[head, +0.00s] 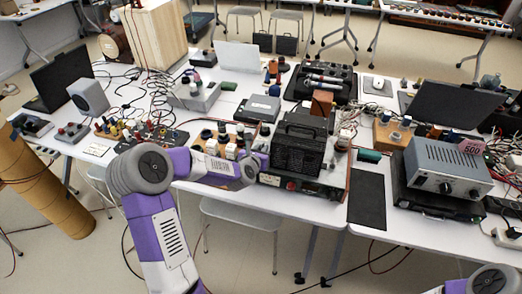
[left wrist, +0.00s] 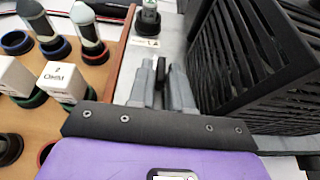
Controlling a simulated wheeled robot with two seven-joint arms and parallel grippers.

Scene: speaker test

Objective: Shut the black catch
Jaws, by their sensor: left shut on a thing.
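My left gripper (left wrist: 160,86) is shut on a small black piece, which looks like the black catch (left wrist: 158,92), in the left wrist view. Its two grey fingers press on it from both sides. Beside them on the right stands a black slatted box (left wrist: 245,60). In the head view the purple and white left arm reaches to the left side of this black vented box (head: 292,150). There the fingertips and the catch are hidden or too small to tell. My right gripper is not in view.
A wooden board with white cubes (left wrist: 58,78) and dark round bases lies close left of the gripper. A grey instrument (head: 448,168) stands to the right. Cables and small devices crowd the white tables. A dark mat (head: 367,197) lies bare at the front.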

